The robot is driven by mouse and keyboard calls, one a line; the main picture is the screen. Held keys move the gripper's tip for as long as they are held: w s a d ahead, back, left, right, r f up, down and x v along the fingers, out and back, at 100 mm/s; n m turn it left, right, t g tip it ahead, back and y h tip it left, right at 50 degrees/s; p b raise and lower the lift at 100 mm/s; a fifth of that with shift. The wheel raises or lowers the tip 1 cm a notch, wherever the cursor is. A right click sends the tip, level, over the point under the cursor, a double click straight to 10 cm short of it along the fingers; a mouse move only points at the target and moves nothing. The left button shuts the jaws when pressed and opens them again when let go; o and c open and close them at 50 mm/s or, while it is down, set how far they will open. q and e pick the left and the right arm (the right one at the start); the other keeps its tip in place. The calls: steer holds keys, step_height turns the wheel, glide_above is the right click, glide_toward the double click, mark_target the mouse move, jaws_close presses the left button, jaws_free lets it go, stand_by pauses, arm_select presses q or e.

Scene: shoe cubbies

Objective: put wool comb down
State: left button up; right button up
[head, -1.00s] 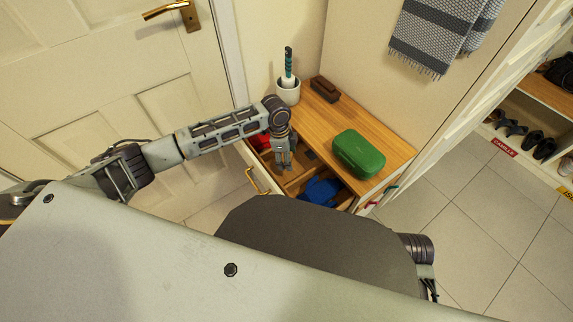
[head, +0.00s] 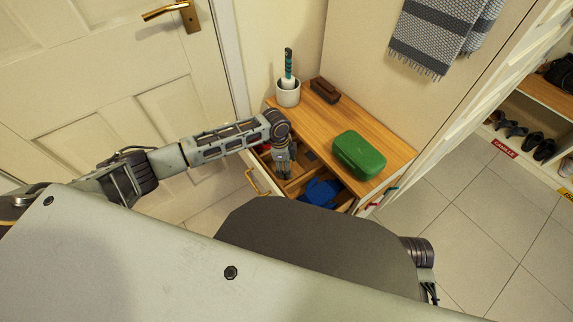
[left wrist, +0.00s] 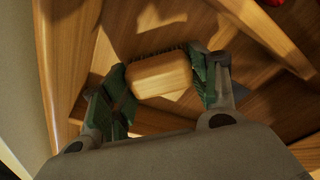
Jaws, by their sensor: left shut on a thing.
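The wool comb (left wrist: 160,75), a light wooden block with a dark row of bristles or teeth along its far edge, sits between the green-padded fingers of my left gripper (left wrist: 166,80) in the left wrist view. The gripper is shut on it, inside the wooden drawer (left wrist: 62,60). In the head view my left gripper (head: 284,168) reaches down into the open drawer (head: 256,180); the comb is hidden there. I cannot tell whether the comb touches the drawer floor. My right gripper cannot be made out.
The wooden cabinet top (head: 320,120) holds a green case (head: 359,154), a brown brush (head: 325,90) and a white cup (head: 288,93) with a teal-handled tool. A blue item (head: 322,191) lies in the drawer. Drawer dividers (left wrist: 255,25) stand close to the gripper.

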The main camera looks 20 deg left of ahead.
arm_select(q)
steer(key=shift+f, duration=0.1)
steer(key=o, duration=1.2)
arm_select(e)
steer(key=shift+w+r, duration=0.3)
steer(key=shift+w, duration=0.05)
steer(key=shift+s+f, duration=0.15)
steer(key=shift+s, duration=0.1)
